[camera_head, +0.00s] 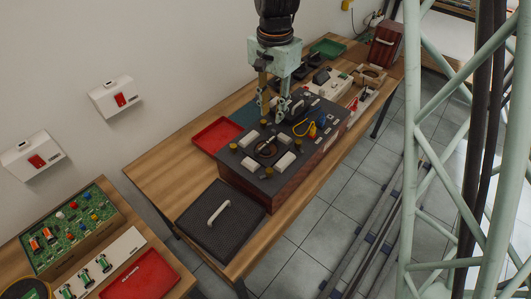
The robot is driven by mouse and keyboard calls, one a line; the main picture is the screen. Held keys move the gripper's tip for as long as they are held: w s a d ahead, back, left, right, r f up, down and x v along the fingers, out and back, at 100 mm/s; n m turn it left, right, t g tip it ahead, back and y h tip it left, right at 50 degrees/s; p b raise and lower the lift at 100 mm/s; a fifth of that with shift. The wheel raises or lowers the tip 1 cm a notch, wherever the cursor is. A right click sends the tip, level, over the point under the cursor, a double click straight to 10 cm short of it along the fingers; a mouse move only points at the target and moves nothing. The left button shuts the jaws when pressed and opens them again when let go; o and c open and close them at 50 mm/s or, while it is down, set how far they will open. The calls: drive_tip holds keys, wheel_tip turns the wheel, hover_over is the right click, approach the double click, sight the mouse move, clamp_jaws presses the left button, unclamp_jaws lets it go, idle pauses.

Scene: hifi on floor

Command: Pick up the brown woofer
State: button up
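A dark cabinet (238,184) with reddish-brown sides stands on the wooden table. Set in its black top is a round dark-brown part (266,148) that looks like the woofer, but it is small and its colour is hard to make out. My gripper (271,117) points down over the cabinet top, a little behind the round part in this view. Its two fingers are apart with nothing visible between them. Whether the fingertips touch the top cannot be told.
A black panel with a pale handle (217,209) lies at the table's near end. A red tray (214,134) lies left of the cabinet. Pale blocks and yellow knobs surround the round part. Bare wood (165,182) shows at left.

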sight(266, 143)
drive_tip(key=shift+m, duration=0.3)
drive_tip(key=shift+w+a+f, duration=0.25)
drive_tip(key=shift+a+f, duration=0.05)
drive_tip(key=shift+f, duration=0.25)
drive_tip(key=shift+w+a+f, duration=0.2)
drive_tip(key=shift+a+f, duration=0.15)
drive_tip(key=shift+f, duration=0.2)
drive_tip(key=shift+w+a+f, duration=0.25)
drive_tip(key=shift+a+f, duration=0.05)
drive_tip(key=shift+f, duration=0.25)
drive_tip(key=shift+f, duration=4.3)
drive_tip(key=shift+s+f, duration=0.15)
drive_tip(key=shift+f, duration=2.4)
drive_tip(key=shift+f, duration=0.25)
drive_tip(key=shift+c, duration=0.5)
clamp_jaws()
